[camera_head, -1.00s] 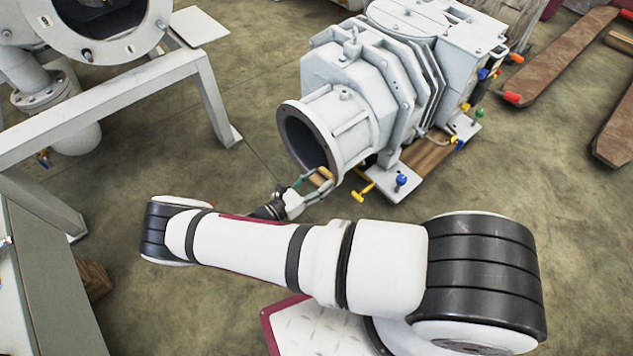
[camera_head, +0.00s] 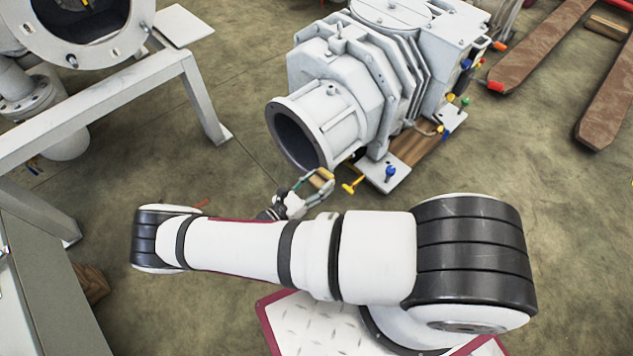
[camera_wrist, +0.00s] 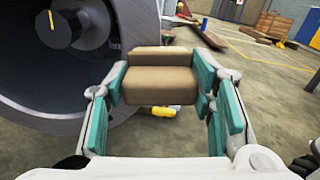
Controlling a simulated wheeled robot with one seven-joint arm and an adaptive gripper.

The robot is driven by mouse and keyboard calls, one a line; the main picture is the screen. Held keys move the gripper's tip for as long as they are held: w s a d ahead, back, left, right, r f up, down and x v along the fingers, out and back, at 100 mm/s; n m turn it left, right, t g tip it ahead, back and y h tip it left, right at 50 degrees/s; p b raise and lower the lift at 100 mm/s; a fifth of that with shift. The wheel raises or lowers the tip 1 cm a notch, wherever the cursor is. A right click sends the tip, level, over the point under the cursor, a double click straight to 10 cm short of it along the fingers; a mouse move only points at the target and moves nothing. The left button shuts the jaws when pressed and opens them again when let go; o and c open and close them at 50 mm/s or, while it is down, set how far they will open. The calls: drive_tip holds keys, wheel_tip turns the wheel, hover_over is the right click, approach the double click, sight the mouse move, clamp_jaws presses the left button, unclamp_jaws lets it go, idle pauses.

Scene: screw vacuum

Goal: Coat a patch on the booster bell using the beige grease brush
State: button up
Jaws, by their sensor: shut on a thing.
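My gripper (camera_head: 318,188) is shut on the beige grease brush (camera_wrist: 160,80), a tan block held between the teal finger pads in the wrist view. In the head view the brush (camera_head: 321,176) shows as a small tan piece at the fingertips. The booster bell (camera_head: 299,134) is the wide grey flanged mouth of the pump, with a dark inside. The brush is just below and right of the bell's lower rim in the head view. In the wrist view the bell (camera_wrist: 120,115) fills the left side, partly behind the brush. I cannot tell whether they touch.
The pump body (camera_head: 375,60) stands on wooden blocks and plates, with a yellow handle (camera_head: 353,185) and a blue knob (camera_head: 390,173) near the bell. A grey metal frame (camera_head: 205,100) stands at left. Brown forks (camera_head: 540,45) lie at upper right. Bare floor lies between.

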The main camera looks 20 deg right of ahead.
drive_tip(key=shift+w+a+b, duration=0.25)
drive_tip(key=shift+w+b, duration=0.45)
drive_tip(key=shift+w, duration=0.15)
drive_tip(key=shift+s+d+r+p, duration=0.15)
drive_tip(key=shift+s+r+p, duration=0.5)
drive_tip(key=shift+s, duration=0.25)
drive_tip(key=shift+b+v, duration=1)
drive_tip(key=shift+v, duration=2)
drive_tip(key=b+v, duration=0.1)
drive_tip(key=v, duration=0.2)
